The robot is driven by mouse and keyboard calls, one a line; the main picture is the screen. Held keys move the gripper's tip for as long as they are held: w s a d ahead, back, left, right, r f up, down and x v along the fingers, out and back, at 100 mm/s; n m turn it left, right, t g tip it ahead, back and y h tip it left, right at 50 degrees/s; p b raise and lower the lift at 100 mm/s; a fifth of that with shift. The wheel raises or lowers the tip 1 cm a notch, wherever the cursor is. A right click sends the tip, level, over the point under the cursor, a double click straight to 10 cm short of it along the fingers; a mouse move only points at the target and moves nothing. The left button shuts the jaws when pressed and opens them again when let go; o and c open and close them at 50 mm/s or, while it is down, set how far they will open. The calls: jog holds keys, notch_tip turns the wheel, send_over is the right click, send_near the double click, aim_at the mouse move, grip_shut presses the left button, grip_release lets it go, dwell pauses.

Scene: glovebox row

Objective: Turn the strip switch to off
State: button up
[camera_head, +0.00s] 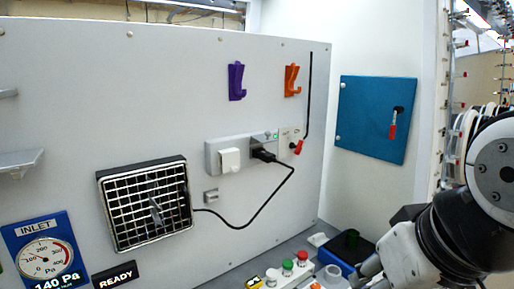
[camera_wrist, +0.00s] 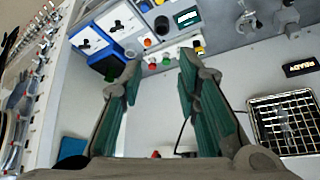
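The power strip (camera_head: 214,157) is a pale grey bar on the upright grey panel, right of centre in the head view. A white block (camera_head: 230,160) and a black plug (camera_head: 262,155) sit on it. A small green light (camera_head: 275,135) shows at its right end; the switch's exact position is too small to tell. In the wrist view the strip is mostly hidden behind the gripper base. My gripper (camera_wrist: 158,62) is open and empty, its green-padded fingers wide apart. In the head view my arm is at the lower right, below and right of the strip.
A red-ended black cable (camera_head: 299,147) hangs right of the strip. A black cord runs from the plug to the fan grille (camera_head: 150,204). Purple (camera_head: 237,82) and orange (camera_head: 292,80) hooks are above. Coloured buttons (camera_head: 288,265) and a blue box (camera_head: 338,257) are below.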

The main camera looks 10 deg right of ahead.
aim_at(299, 147)
jog(key=shift+c, duration=0.2)
